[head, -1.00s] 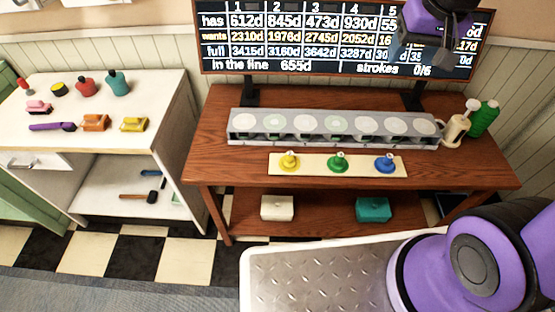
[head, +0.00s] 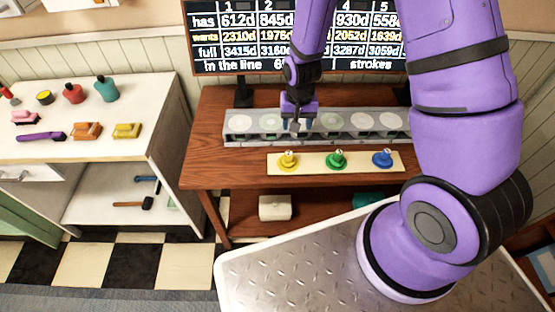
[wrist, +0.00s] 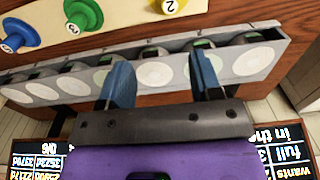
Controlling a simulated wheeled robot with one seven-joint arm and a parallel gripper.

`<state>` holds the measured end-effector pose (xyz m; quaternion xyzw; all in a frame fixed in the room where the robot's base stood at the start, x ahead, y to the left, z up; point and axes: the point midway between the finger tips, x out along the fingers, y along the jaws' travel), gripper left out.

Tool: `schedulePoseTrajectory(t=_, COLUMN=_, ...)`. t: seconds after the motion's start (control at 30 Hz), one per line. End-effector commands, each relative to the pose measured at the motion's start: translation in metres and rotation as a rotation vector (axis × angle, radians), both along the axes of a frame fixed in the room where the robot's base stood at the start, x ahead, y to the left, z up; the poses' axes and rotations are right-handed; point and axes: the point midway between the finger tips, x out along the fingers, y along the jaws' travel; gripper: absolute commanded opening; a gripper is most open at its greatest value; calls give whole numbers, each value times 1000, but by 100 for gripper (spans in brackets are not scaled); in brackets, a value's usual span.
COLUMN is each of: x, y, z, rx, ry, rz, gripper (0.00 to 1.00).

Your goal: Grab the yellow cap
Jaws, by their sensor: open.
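The yellow cap (head: 288,160) sits at the left end of a pale strip (head: 312,164) on the brown table.
The grey basin row (head: 234,128) runs along the table (head: 220,165) behind the strip. A screen with numbers (head: 225,66) stands behind it. A white shelf unit (head: 135,143) with small objects stands at the left. The table front is clear.

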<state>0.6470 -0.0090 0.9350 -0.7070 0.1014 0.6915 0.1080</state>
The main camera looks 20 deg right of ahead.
Motion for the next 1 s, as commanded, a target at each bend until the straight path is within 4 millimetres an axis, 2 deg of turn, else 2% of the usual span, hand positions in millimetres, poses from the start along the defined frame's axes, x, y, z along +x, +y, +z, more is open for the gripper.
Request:
schedulePoseTrajectory(t=0.03, x=-2, y=1, z=-12, rx=-3, ry=11, rz=-5, gripper=58)
schedulePoseTrajectory(t=0.1, x=-4, y=1, z=-22, rx=-4, ry=19, rz=-12, gripper=58)
schedulePoseTrajectory(t=0.37, x=-5, y=2, z=-45, rx=-6, ry=26, rz=-17, gripper=58)
schedulePoseTrajectory(t=0.6, x=-5, y=3, z=-76, rx=-7, ry=27, rz=-17, gripper=58)
schedulePoseTrajectory(t=1.0, x=-6, y=6, z=-102, rx=-7, ry=25, rz=-16, gripper=58)
